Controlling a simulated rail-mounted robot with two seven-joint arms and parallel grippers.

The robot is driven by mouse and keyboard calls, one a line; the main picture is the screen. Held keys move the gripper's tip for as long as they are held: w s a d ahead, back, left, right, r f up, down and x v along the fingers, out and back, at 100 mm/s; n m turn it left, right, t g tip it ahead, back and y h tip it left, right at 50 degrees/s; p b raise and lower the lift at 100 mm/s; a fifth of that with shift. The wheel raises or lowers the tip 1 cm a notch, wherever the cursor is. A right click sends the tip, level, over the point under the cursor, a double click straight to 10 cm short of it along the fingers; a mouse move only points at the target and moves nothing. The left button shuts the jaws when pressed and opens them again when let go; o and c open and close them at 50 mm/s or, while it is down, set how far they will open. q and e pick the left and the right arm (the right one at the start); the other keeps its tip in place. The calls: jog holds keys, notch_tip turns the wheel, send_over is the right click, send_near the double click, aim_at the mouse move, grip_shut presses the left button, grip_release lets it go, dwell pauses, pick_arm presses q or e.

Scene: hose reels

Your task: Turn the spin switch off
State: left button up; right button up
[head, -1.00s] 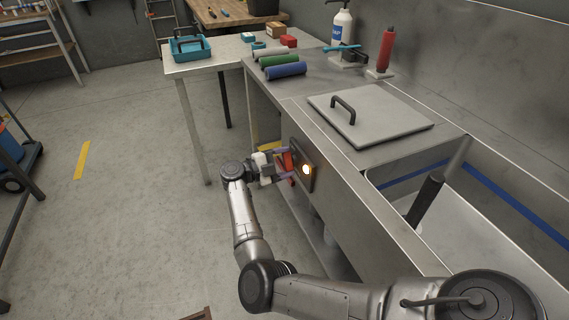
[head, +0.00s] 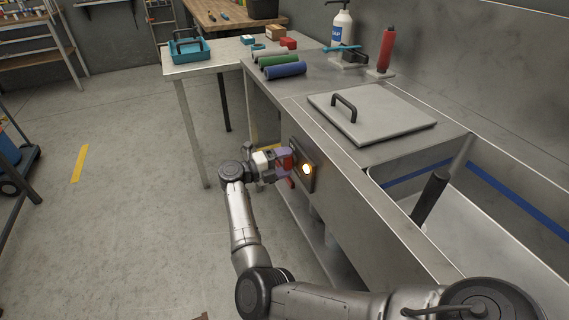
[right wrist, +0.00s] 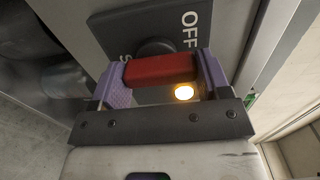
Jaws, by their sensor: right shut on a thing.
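The spin switch has a red bar-shaped knob (right wrist: 160,69) on a dark panel (head: 305,160) set in the front of the steel counter. The letters OFF show on the panel in the right wrist view, beside part of another word that is mostly hidden. An amber lamp (head: 306,169) on the panel is lit; it also glows in the right wrist view (right wrist: 184,92). My right gripper (head: 288,162) is at the panel, its purple fingers shut on the two ends of the red knob. The knob lies crosswise between the fingers in the right wrist view. My left gripper is not in view.
A grey lid with a black handle (head: 385,128) lies on the counter above the panel. A sink basin (head: 500,220) is to the right. Rolls (head: 286,70), a white pump bottle (head: 342,30) and a red bottle (head: 386,50) stand farther back.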

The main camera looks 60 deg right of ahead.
dwell(0.4)
jog(key=o, duration=0.7)
jog(key=shift+o, duration=1.1)
jog(key=shift+w+a+r, duration=0.1)
jog(key=shift+w+a, duration=0.25)
jog(key=shift+a, duration=0.05)
jog(key=p+v, duration=0.3)
jog(key=v, duration=0.9)
jog(key=shift+w+a, duration=0.15)
jog(key=shift+a, duration=0.25)
